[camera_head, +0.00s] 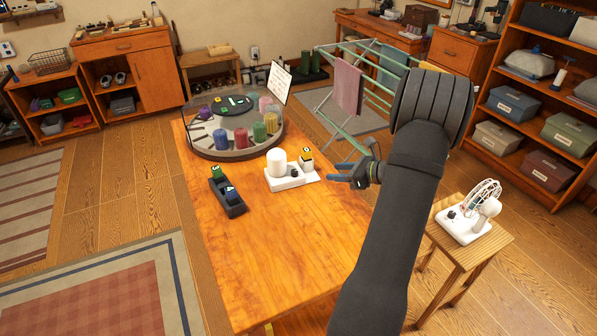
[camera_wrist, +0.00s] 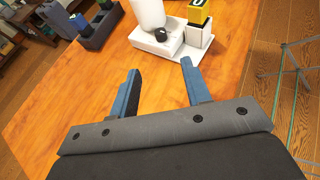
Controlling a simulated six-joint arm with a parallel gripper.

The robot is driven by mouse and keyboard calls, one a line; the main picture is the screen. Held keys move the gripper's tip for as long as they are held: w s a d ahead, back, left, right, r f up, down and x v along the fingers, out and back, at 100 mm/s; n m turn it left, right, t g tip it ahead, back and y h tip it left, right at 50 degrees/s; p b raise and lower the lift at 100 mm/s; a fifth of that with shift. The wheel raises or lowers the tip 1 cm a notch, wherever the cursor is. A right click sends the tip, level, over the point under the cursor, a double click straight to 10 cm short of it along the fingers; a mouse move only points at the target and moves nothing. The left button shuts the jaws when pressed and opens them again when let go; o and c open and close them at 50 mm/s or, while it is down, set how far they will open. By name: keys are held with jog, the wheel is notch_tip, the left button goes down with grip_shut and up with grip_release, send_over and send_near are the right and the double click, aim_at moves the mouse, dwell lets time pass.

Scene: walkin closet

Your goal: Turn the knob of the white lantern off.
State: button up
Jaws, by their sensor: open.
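The white lantern (camera_head: 276,161) stands upright at the left of a white base (camera_head: 291,185) on the wooden table. In the wrist view the lantern (camera_wrist: 148,12) is cut off by the top edge. A black knob (camera_head: 294,172) sits on the base to the right of the lantern; it also shows in the wrist view (camera_wrist: 160,34). A yellow and black block (camera_head: 307,158) stands at the base's right end. My gripper (camera_head: 335,171) is open and empty, to the right of the base and apart from the knob. Its blue fingers (camera_wrist: 158,78) point towards the base in the wrist view.
A dark tray (camera_head: 236,209) with green and blue blocks lies left of the base. A round carousel (camera_head: 221,153) with coloured cylinders and a sign stands behind. A small fan (camera_head: 482,213) is on a side stool. The near tabletop (camera_head: 270,260) is clear.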

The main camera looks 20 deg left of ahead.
aim_at(295, 171)
jog(key=x, duration=1.5)
jog(key=shift+a+f, duration=0.15)
jog(key=shift+a, duration=0.15)
grip_shut()
